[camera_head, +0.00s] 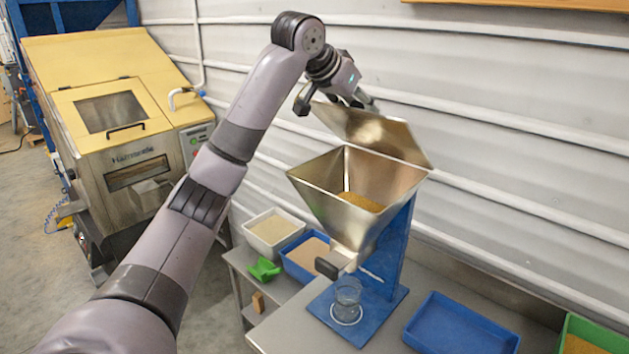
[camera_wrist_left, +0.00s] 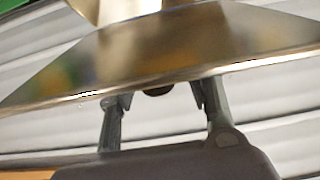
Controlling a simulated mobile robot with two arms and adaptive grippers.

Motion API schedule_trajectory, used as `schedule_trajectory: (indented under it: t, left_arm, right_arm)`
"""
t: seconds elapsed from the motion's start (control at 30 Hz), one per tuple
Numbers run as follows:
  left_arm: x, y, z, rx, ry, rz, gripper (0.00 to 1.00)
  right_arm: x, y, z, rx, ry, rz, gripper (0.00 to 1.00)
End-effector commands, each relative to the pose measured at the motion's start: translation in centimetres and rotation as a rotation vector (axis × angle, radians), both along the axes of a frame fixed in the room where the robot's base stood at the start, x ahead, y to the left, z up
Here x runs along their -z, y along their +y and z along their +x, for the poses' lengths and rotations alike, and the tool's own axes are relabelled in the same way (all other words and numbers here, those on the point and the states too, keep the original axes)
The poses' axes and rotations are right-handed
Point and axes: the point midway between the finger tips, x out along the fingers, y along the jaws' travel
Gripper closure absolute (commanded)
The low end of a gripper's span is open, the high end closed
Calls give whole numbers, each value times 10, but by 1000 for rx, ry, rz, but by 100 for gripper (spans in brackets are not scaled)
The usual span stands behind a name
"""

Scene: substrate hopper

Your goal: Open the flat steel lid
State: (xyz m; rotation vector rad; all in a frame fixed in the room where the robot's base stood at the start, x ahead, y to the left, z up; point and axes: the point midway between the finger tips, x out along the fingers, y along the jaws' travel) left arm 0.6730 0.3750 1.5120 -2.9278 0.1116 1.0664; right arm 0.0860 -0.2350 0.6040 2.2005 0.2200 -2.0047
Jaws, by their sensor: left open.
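The flat steel lid (camera_head: 384,134) stands raised and tilted at the back of the steel hopper (camera_head: 318,192), whose mouth is uncovered. Yellowish grain (camera_head: 360,201) shows inside. My left gripper (camera_head: 369,103) is open behind the lid's upper left part, partly hidden by it. In the left wrist view the lid (camera_wrist_left: 215,42) spans the picture, and the open fingers (camera_wrist_left: 160,104) reach to its edge. A dark round knob (camera_wrist_left: 157,90) shows between the fingertips, partly hidden by the lid; whether they touch is unclear. My right gripper is not in view.
The hopper stands on a blue stand (camera_head: 396,247) with a glass beaker (camera_head: 347,297) under its outlet. A blue tray (camera_head: 460,326), a white bin (camera_head: 273,228) and a green scoop (camera_head: 264,270) are nearby. A corrugated wall (camera_head: 520,130) is close behind the lid.

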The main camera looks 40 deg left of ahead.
Motion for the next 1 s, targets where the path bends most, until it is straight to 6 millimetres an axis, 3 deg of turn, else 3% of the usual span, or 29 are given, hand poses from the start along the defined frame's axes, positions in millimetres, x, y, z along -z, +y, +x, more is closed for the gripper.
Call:
schedule_trajectory:
  t: [0.4,1.0]
  left_arm:
    - [30,2,-26,-2,-170,-12,54]
    - [68,2,-49,2,-383,-30,54]
  right_arm:
    - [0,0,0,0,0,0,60]
    - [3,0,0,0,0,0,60]
